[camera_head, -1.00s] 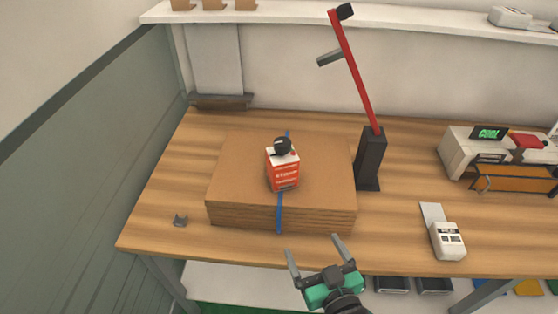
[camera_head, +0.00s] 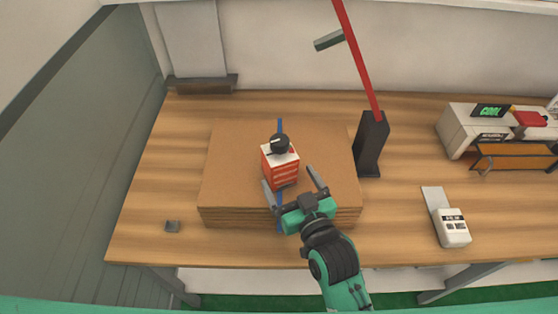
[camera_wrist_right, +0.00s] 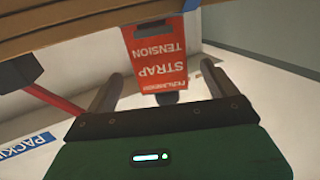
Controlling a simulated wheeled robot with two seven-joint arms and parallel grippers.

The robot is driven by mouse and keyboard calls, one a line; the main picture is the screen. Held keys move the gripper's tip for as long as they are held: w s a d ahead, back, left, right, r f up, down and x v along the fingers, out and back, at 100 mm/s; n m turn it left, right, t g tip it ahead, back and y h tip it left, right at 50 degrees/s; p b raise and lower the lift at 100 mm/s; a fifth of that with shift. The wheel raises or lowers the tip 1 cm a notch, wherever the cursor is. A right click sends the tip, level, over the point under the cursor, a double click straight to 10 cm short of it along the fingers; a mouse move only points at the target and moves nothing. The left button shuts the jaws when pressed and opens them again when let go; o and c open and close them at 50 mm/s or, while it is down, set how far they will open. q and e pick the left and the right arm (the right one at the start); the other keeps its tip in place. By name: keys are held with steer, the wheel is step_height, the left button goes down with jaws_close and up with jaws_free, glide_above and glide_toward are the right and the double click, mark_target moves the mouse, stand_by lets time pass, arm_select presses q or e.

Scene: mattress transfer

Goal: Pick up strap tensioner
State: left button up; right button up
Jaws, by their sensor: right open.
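The strap tensioner (camera_head: 281,170) is a red and white box with a black knob on top. It stands upright on a stack of brown cardboard sheets (camera_head: 230,165). My right gripper (camera_head: 295,183) is open, its fingers pointing at the near side of the tensioner. The right wrist view shows the tensioner's red face (camera_wrist_right: 158,58), with "STRAP TENSION" upside down, beyond and between the open fingers (camera_wrist_right: 112,92). I see no contact. My left gripper is not in view.
A blue strap (camera_head: 280,126) runs around the cardboard. A black post (camera_head: 371,145) with a red arm stands close on the right. The left side is mostly clear.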

mark_target(286, 174)
steer(key=shift+w+a, duration=0.2)
steer(key=shift+w, duration=0.35)
steer(key=shift+w+a, duration=0.1)
steer(key=shift+w, duration=0.15)
steer(key=shift+w+a+p, duration=0.15)
steer(key=shift+w+p, duration=0.2)
steer(key=x, duration=0.2)
steer(key=p+x, duration=0.1)
steer(key=shift+w+a+f, duration=0.1)
steer(key=shift+w+f, duration=0.05)
steer(key=shift+f, duration=0.15)
steer(key=shift+w+a+f, duration=0.1)
steer(key=shift+w+a, duration=0.05)
steer(key=shift+w, duration=0.25)
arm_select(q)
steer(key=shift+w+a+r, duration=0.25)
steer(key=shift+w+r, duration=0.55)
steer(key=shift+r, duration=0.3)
arm_select(e)
steer(key=c, duration=1.4)
steer(key=shift+c, duration=1.2)
